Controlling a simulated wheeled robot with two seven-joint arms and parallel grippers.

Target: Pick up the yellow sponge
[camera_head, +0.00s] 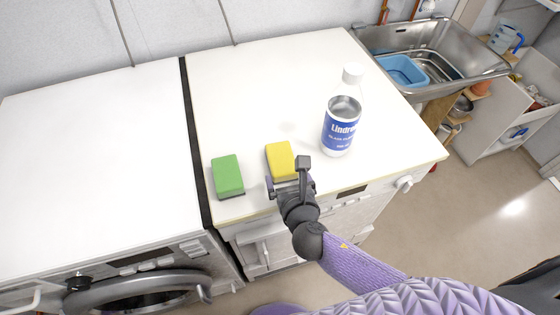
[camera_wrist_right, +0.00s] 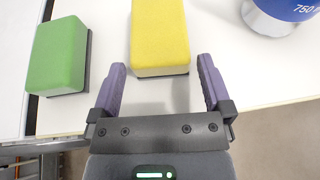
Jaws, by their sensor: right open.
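The yellow sponge (camera_head: 280,160) lies on the white machine top near its front edge, just beyond my right gripper. In the right wrist view the yellow sponge (camera_wrist_right: 160,35) sits ahead of the fingertips, roughly between their lines, with a dark layer along its lower edge. My right gripper (camera_head: 288,180) is open and empty; its two purple fingers (camera_wrist_right: 163,68) show apart in the right wrist view. It does not appear to hold the sponge. My left gripper is not in view.
A green sponge (camera_head: 227,176) lies left of the yellow one, also in the wrist view (camera_wrist_right: 58,55). A white bottle with a blue label (camera_head: 340,125) stands to the right. A metal sink (camera_head: 470,62) with a blue tub (camera_head: 403,72) is back right. The white top (camera_head: 250,80) behind the sponges is clear.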

